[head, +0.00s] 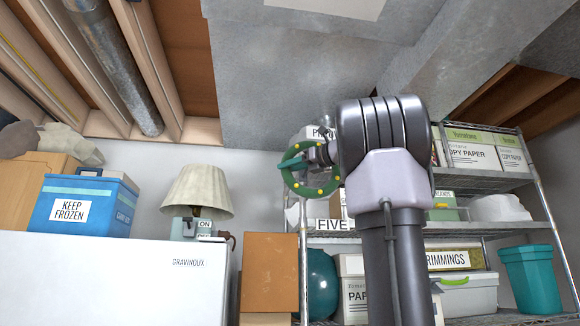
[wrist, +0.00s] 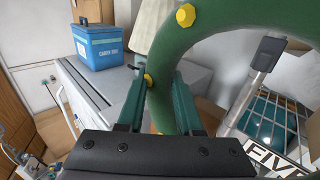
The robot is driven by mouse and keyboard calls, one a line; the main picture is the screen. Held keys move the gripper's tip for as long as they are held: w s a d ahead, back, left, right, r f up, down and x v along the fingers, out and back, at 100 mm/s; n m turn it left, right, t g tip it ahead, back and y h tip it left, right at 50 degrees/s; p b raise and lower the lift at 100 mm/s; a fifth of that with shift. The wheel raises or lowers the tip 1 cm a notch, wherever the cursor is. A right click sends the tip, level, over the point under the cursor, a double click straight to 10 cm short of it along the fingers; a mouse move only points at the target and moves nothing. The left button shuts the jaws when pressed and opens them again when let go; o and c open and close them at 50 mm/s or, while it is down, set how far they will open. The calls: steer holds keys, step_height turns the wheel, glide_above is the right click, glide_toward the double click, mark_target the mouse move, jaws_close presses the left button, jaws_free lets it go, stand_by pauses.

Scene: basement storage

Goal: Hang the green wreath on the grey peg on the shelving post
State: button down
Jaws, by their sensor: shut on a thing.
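The green wreath (head: 307,190) is a ring with yellow dots, held up in front of the shelving's left end. It fills the upper right of the wrist view (wrist: 168,50). My gripper (wrist: 161,80) is shut on the ring's left side, with one teal finger on each side of the band. In the head view my gripper (head: 293,163) is partly hidden by my arm. The shelving post (head: 303,262) stands below the wreath. Through the ring, the wrist view shows a slim grey post with a grey block (wrist: 268,52) at its top; I cannot tell whether this is the peg.
Wire shelving (head: 480,178) holds boxes and bins behind my arm. A white freezer (head: 120,280) at left carries a blue cooler (head: 85,203) and a lamp (head: 196,190). A brown carton (head: 270,272) stands between freezer and shelving. A grey duct (head: 300,70) hangs overhead.

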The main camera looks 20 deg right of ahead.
steer(key=w+d+f, duration=0.2)
steer(key=w, duration=0.7)
steer(key=shift+w+d+f, duration=0.15)
steer(key=shift+w+d, duration=0.05)
steer(key=shift+d, duration=0.15)
stand_by(0.7)
stand_by(0.6)
